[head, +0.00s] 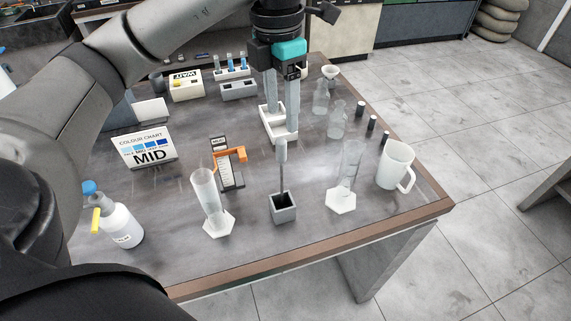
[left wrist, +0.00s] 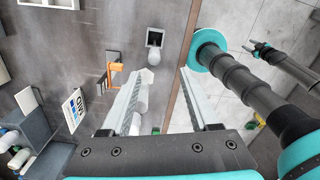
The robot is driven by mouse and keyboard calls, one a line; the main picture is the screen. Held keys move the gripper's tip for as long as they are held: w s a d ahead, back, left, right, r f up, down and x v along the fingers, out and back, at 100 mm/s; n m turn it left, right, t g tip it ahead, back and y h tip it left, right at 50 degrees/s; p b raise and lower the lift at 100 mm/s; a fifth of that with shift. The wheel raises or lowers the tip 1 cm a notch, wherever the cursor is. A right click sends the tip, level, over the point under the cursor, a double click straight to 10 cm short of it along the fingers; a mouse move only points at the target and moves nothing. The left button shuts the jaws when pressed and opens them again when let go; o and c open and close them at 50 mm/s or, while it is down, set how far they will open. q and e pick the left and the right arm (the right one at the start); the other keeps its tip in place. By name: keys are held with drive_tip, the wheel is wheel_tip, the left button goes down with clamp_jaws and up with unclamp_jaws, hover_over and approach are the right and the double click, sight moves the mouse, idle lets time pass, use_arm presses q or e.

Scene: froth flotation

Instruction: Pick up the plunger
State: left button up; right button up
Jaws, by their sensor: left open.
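The plunger (head: 281,152) stands upright in a small grey square holder (head: 285,212), with its pale handle up and its thin dark rod going down inside. The rod's lower end is hidden in the holder. My left gripper (head: 281,128) points down with its fingers apart. In the head view its fingertips appear just above the handle, with no visible contact. In the left wrist view the pale handle (left wrist: 154,57) and the holder (left wrist: 155,37) show beyond the open left gripper (left wrist: 162,74).
Two clear cylinders on white bases flank the holder, one at left (head: 208,193) and one at right (head: 347,178). A white mug (head: 394,166) stands near the right edge. An orange-and-grey device (head: 228,167), clear bottles (head: 321,97) and a white rack (head: 267,125) stand behind.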

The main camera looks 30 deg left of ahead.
use_arm(q)
drive_tip(key=shift+a, duration=0.5)
hover_over(281, 165)
drive_tip(key=f, duration=0.9)
drive_tip(key=shift+s+a+f, duration=0.1)
drive_tip(key=shift+a+f, duration=0.1)
drive_tip(key=shift+a, duration=0.05)
drive_tip(key=shift+w+d+f+p, duration=0.15)
drive_tip(key=shift+f+p, duration=0.2)
drive_tip(key=shift+f, duration=1.05)
drive_tip(key=shift+w+d+f+p, duration=0.1)
drive_tip(key=shift+f+p, duration=0.2)
drive_tip(key=shift+f, duration=1.05)
clamp_jaws()
